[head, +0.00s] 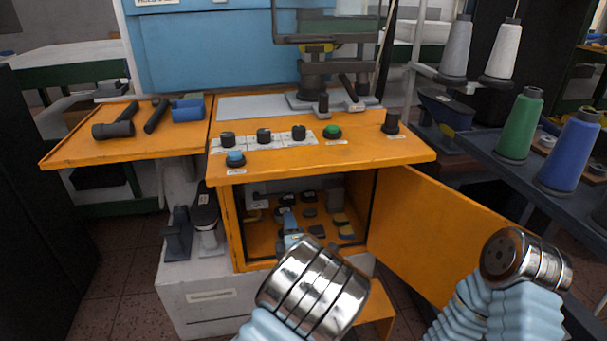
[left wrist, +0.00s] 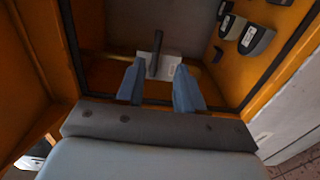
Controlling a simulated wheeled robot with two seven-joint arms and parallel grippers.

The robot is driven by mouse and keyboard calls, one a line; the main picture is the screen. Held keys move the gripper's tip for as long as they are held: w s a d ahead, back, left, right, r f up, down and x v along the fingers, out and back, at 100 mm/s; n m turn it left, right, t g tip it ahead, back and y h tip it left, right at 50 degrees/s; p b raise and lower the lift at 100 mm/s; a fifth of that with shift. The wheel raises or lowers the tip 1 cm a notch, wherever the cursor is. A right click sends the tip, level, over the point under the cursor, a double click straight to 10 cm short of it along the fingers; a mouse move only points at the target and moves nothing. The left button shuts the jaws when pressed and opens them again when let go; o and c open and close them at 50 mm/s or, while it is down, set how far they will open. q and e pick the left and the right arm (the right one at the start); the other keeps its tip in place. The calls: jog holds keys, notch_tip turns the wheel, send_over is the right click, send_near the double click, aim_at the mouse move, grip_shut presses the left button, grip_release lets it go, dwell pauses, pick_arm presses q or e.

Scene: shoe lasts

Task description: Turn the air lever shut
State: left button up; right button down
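The air lever (left wrist: 154,52) is a dark bar standing out from a pale plate (left wrist: 146,68) inside the orange cabinet, in the left wrist view. A brass-coloured pipe runs to both sides of the plate. My left gripper (left wrist: 160,66) is open, its two blue-grey fingers apart, with the lever showing between and beyond their tips. I see no contact, but the depth gap is hard to judge. In the head view my left gripper (head: 290,226) reaches into the cabinet opening; my wrist partly covers it. My right gripper is not in view; only part of my right arm shows.
The cabinet door (head: 435,232) stands open to the right. Several shoe lasts (head: 340,219) lie inside the cabinet. Knobs and a green button (head: 332,131) are on the orange top. A thread rack with green (head: 520,125) and blue cones stands at right.

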pick_arm(q)
jog(key=s+a+f+n+g+y, duration=0.2)
jog(key=s+a+f+n+g, duration=0.2)
jog(key=a+f+n, duration=0.15)
jog(key=s+a+f+n+g+y, duration=0.1)
jog(key=s+a+f+n+g, duration=0.3)
jog(key=f, duration=0.3)
jog(key=s+a+f+n+g, duration=0.55)
jog(key=s+f+n, duration=0.25)
jog(key=s+f, duration=0.2)
jog(key=s+d+f+n+g+h, duration=0.2)
jog(key=s+f+n+g+h, duration=0.1)
jog(key=s+n, duration=0.25)
jog(key=s+d+f+n+g+h, duration=0.2)
jog(key=s+d+f+n+g, duration=0.1)
jog(key=s+n, duration=0.3)
jog(key=s+d+n+t+h, duration=0.1)
jog(key=d+n+h, duration=0.2)
jog(key=n, duration=0.9)
jog(key=s+d+n+t+h, duration=0.1)
jog(key=d+n+h, duration=0.3)
jog(key=n, duration=0.7)
jog(key=shift+s+d+r+n+t, duration=0.15)
jog(key=shift+s+d+n+t, duration=0.25)
jog(key=shift+s, duration=0.25)
